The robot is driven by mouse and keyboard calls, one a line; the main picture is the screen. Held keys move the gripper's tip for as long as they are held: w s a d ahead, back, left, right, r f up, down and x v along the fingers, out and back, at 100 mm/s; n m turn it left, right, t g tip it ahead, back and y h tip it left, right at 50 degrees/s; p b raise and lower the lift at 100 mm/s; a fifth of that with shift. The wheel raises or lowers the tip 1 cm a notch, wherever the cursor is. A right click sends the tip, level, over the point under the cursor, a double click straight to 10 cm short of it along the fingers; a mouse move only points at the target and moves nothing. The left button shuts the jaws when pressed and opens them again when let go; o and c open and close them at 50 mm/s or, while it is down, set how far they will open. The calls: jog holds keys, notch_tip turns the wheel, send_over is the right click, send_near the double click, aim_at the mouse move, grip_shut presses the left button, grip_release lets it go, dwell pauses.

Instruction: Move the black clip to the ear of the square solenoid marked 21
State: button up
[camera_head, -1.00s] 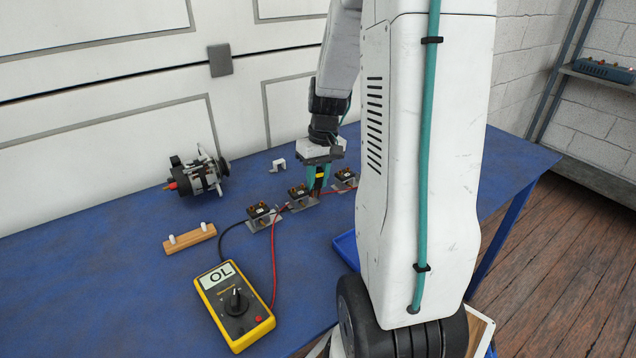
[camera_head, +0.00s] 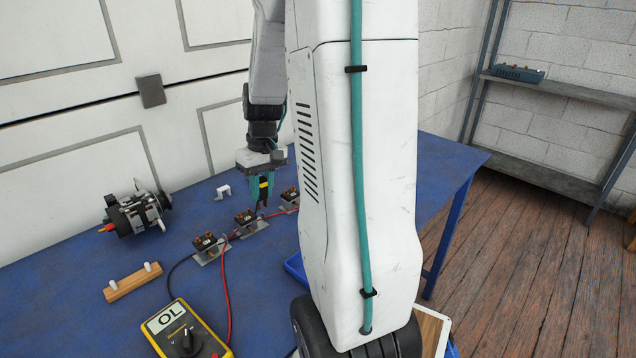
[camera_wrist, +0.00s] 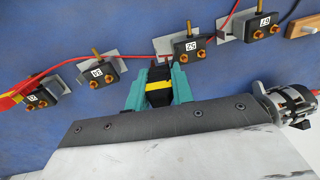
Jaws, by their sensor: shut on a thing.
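My gripper (camera_wrist: 158,88) is shut on the black clip (camera_wrist: 158,96), which has a yellow band. In the head view my gripper (camera_head: 260,192) holds the clip (camera_head: 263,184) pointing down, above the row of solenoids. The row shows as a near-left solenoid (camera_head: 205,243), a middle one (camera_head: 246,217) and a farther one (camera_head: 290,196). In the wrist view several numbered solenoids stand on metal plates: one at far left (camera_wrist: 38,98), then (camera_wrist: 99,72), (camera_wrist: 192,47) and (camera_wrist: 262,25). The far-left label is too small to read surely. A red clip (camera_wrist: 12,97) is at the far-left solenoid.
An alternator (camera_head: 137,210) and a wooden block with white pegs (camera_head: 133,282) are at left. A yellow multimeter (camera_head: 185,330) reading OL stands in front, with black and red leads. A white bracket (camera_head: 223,191) stands behind the row. The blue table (camera_head: 70,275) has free room at left.

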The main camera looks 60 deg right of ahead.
aim_at(261, 177)
dwell(0.3)
notch_tip(261, 177, up, 5)
jog(key=shift+f, duration=0.1)
jog(key=shift+h, duration=0.7)
jog(key=s+d+f, duration=0.1)
jog(key=s+d, duration=0.1)
jog(key=d, duration=0.6)
jog(key=s+d+f, duration=0.1)
jog(key=s+d, duration=0.1)
jog(key=d, duration=0.6)
jog(key=s+d+f, duration=0.2)
jog(key=d, duration=0.7)
jog(key=shift+s+f, duration=0.1)
jog(key=shift+s, duration=0.25)
jog(key=shift+f, duration=0.7)
jog(key=shift+f, duration=0.1)
jog(key=shift+f, duration=1.1)
